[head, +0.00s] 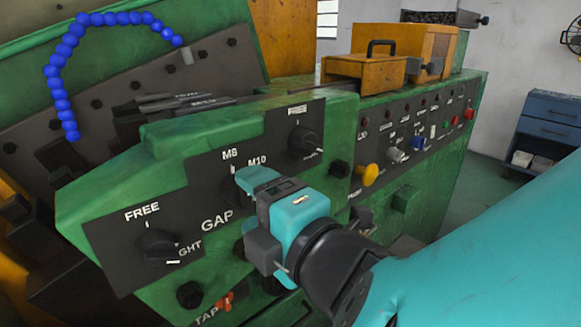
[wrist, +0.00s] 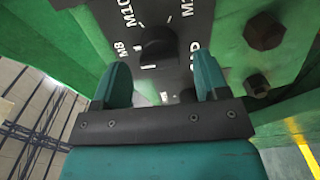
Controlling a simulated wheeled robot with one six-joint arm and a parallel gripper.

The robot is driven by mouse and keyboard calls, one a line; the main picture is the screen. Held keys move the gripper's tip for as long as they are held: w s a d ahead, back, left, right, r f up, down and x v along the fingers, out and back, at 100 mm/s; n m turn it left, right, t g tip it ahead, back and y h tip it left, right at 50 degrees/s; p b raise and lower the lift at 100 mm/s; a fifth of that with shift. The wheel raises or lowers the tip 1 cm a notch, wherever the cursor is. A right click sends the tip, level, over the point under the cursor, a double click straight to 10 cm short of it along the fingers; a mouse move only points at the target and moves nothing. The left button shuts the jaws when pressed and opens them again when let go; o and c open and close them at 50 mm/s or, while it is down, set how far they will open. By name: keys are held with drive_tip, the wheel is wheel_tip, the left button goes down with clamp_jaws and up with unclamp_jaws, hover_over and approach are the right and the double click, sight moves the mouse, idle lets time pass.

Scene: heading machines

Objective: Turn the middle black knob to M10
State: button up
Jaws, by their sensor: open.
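The middle black knob (wrist: 158,45) shows in the wrist view on a dark panel, with M8 at its left and M10 at its upper left. My gripper (wrist: 161,64) is open, with one teal finger to each side of the line to the knob. The knob appears just beyond the fingertips, and no contact is visible.
A left black knob (head: 157,247) sits under FREE and a right black knob (head: 304,141) is close to my gripper. A yellow button (head: 370,175) projects at the right. Dark bolts (wrist: 264,31) stand out beside the panel. An orange-red handle (head: 226,301) is below.

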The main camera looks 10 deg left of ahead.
drive_tip(key=shift+x, duration=1.1)
drive_tip(key=shift+w, duration=0.2)
drive_tip(key=shift+s, duration=0.1)
drive_tip(key=shift+a, duration=0.1)
drive_tip(key=c, duration=0.9)
